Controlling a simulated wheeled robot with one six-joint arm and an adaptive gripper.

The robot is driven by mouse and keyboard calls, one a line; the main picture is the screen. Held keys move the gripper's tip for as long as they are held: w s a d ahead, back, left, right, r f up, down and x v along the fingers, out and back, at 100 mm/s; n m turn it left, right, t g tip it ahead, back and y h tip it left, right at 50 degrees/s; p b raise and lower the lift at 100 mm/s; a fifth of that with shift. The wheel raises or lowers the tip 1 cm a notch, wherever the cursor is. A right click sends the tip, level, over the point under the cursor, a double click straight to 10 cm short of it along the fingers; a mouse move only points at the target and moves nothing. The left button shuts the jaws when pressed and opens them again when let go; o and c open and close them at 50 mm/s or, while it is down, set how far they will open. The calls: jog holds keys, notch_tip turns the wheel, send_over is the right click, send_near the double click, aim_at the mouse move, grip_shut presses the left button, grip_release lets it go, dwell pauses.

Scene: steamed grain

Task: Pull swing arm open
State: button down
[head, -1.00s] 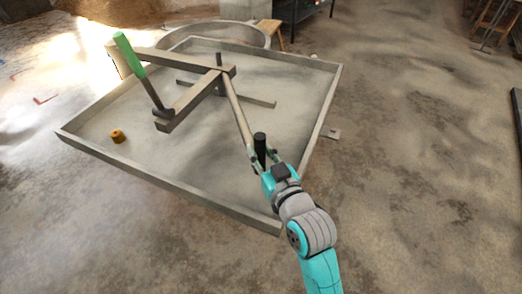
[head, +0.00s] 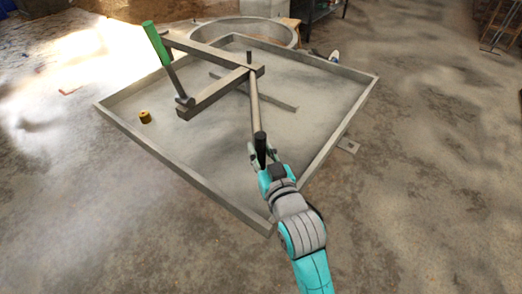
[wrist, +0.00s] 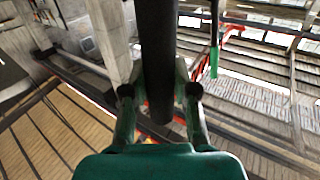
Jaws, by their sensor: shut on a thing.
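My gripper (head: 261,164) is shut on this handle. In the wrist view the black handle (wrist: 158,60) stands between the two fingers of my gripper (wrist: 160,100). A lever with a green grip (head: 156,43) rises from the left end of the beam frame. The low square tray (head: 185,174) lies under the arm.
A round basin (head: 245,30) stands behind the tray. The floor to the right is open.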

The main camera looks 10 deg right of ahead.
jog(key=shift+a, duration=0.1)
jog(key=c, duration=0.9)
grip_release()
jog(key=shift+s, duration=0.15)
jog(key=v, duration=1.1)
jog(key=shift+s+d, duration=0.25)
jog(key=shift+s, duration=0.1)
jog(key=shift+f, duration=0.1)
jog(key=s+d+f+m+g+h, duration=0.1)
jog(key=s+d+f, duration=0.2)
jog(key=s+f, duration=0.35)
jog(key=s+d+f+h, duration=0.1)
jog(key=s+d+f, duration=0.35)
jog(key=s, duration=0.25)
jog(key=s+d+f, duration=0.1)
jog(key=s, duration=0.5)
jog(key=s+d+f+m+g+h, duration=0.1)
jog(key=s, duration=0.5)
jog(key=s+d+f+h, duration=0.1)
jog(key=s, duration=0.5)
jog(key=shift+f+m+g, duration=0.25)
jog(key=shift+m+g, duration=0.05)
jog(key=shift+g, duration=0.1)
